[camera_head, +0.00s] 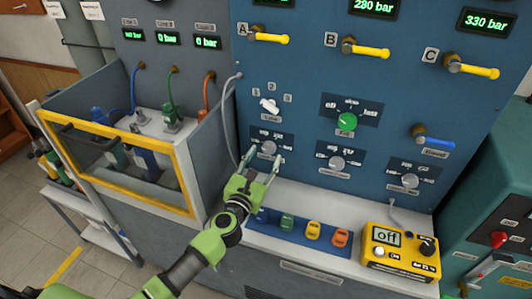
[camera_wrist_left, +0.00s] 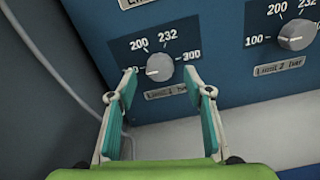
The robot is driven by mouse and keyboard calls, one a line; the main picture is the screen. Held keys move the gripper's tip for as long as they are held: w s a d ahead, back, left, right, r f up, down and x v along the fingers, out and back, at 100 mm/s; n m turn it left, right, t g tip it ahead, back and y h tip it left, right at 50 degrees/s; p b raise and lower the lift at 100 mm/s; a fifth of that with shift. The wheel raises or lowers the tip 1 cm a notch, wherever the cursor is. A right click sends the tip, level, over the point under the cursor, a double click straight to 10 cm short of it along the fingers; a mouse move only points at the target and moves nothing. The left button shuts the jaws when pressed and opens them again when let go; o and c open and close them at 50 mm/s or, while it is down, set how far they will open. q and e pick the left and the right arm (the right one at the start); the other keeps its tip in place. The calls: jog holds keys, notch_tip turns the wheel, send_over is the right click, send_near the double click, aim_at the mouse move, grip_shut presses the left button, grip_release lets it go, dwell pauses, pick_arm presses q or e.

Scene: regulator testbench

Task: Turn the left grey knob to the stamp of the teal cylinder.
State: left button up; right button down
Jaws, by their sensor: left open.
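The left grey knob (camera_head: 268,147) sits on the blue panel under a small white lever. In the left wrist view the knob (camera_wrist_left: 159,67) has a scale with 200, 232 and 300; the leftmost number is partly hidden by a finger. A light mark on the knob seems to point left. My left gripper (camera_wrist_left: 168,84) is open, its teal-padded fingers either side of the knob and just below it; contact is not visible. In the head view this gripper (camera_head: 262,166) is just below the knob.
Two more grey knobs (camera_head: 339,162) (camera_head: 403,181) are to the right, with a green knob (camera_head: 347,121) above. A ledge below holds a blue strip (camera_head: 262,218) with coloured blocks and a yellow meter (camera_head: 402,251) reading off. A grey hose (camera_head: 229,130) hangs left of the knob.

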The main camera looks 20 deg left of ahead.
aim_at(269, 148)
pick_arm(q)
jog(key=shift+w, duration=1.2)
jog(key=c, duration=1.1)
